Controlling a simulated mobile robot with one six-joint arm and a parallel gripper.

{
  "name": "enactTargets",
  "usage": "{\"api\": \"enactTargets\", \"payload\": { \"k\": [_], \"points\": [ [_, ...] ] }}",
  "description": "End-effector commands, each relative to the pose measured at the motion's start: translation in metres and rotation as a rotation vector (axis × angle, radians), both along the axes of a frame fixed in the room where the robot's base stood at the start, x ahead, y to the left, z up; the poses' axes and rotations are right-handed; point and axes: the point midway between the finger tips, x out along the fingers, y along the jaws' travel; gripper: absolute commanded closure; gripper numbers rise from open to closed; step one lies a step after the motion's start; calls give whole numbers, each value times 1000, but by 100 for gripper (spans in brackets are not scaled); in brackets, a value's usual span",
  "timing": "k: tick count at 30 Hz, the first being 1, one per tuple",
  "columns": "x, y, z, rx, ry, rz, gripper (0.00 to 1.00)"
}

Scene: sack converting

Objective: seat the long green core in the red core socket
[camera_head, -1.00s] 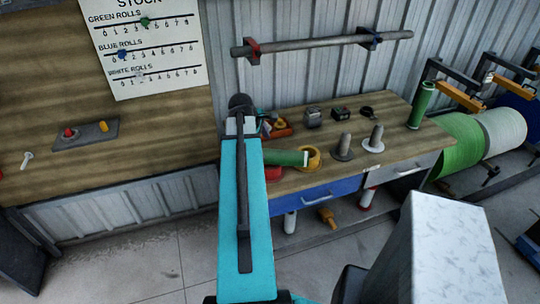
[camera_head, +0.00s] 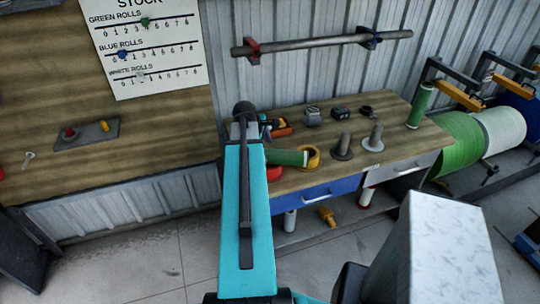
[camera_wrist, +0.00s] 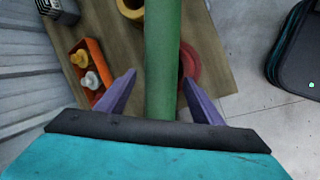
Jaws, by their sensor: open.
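A green core (camera_head: 288,158) lies on its side over the bench beside my arm in the head view, its left end hidden behind the arm. In the wrist view this core (camera_wrist: 160,60) runs between the two purple fingers of my gripper (camera_wrist: 158,98). The fingers are open, with a gap on each side of the core. The red socket (camera_wrist: 192,72) shows partly behind the core and right finger; in the head view the red socket (camera_head: 274,172) is mostly hidden by my arm. I cannot tell whether core and socket touch. Another green core (camera_head: 421,105) stands upright at the bench's right end.
A yellow ring (camera_head: 312,154) lies close to the core's right end. An orange tray (camera_wrist: 90,65) with small parts is left of the gripper. Two grey spindles (camera_head: 343,147) (camera_head: 374,139) stand on the bench. A wall bar (camera_head: 320,44) hangs above.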

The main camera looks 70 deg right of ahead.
Motion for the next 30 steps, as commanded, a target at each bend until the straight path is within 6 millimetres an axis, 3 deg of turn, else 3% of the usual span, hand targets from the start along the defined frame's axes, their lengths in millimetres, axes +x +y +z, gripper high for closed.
{"api": "enactTargets", "payload": {
  "k": [18,30],
  "points": [
    [-6,-16,-38,1,1,-1,39],
    [-6,-16,-41,0,0,-1,39]
  ]
}}
